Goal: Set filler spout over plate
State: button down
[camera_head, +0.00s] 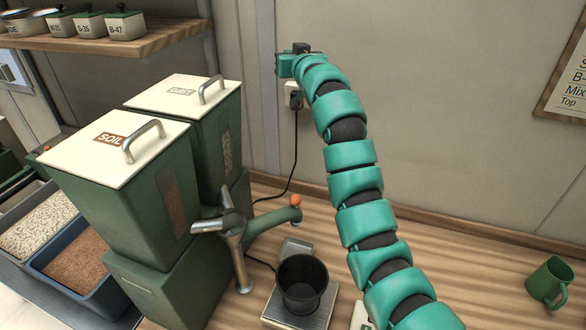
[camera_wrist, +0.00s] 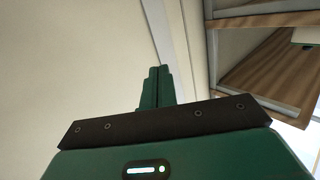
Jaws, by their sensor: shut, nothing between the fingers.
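A green filler spout (camera_head: 265,222) with an orange knob (camera_head: 295,201) at its tip sticks out to the right from the green dispenser. A black pot (camera_head: 303,283) stands on the scale's pale plate (camera_head: 322,312). The spout's tip shows above and behind the pot in the head view, and I cannot tell how much of the plate it overhangs. My gripper (camera_head: 281,65) is high up near the wall, well above the spout and apart from it. In the wrist view my gripper (camera_wrist: 155,88) is shut and empty, with wall and a shelf beyond it.
The soil bin (camera_head: 145,190) and a second lidded bin (camera_head: 205,110) stand left of the spout. A metal funnel post (camera_head: 238,262) is beside it. A wall outlet (camera_head: 293,95) with a black cable is below my gripper.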

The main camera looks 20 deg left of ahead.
jog(key=s+d+f+g+h, duration=0.1)
jog(key=s+f+g+h, duration=0.1)
jog(key=f, duration=0.5)
jog(key=s+d+f+g+h, duration=0.2)
jog(key=s+f+g+h, duration=0.1)
jog(key=s+f+g, duration=0.2)
jog(key=s+d+f+n+g+h, duration=0.1)
jog(key=s+f, duration=0.4)
jog(key=f, duration=0.5)
jog(key=g+h, duration=0.1)
jog(key=g, duration=0.1)
jog(key=shift+d+g, duration=0.15)
jog(key=shift+g, duration=0.25)
jog(key=shift+w+f, duration=0.1)
jog(key=shift+s+d+f+p, duration=0.1)
jog(key=shift+s+f+p, duration=0.05)
jog(key=shift+f+p, duration=2.1)
jog(key=shift+s+d+f+p, duration=0.1)
jog(key=shift+f+p, duration=1.75)
jog(key=shift+f, duration=0.8)
jog(key=shift+f+b, duration=0.15)
jog(key=shift+b, duration=0.25)
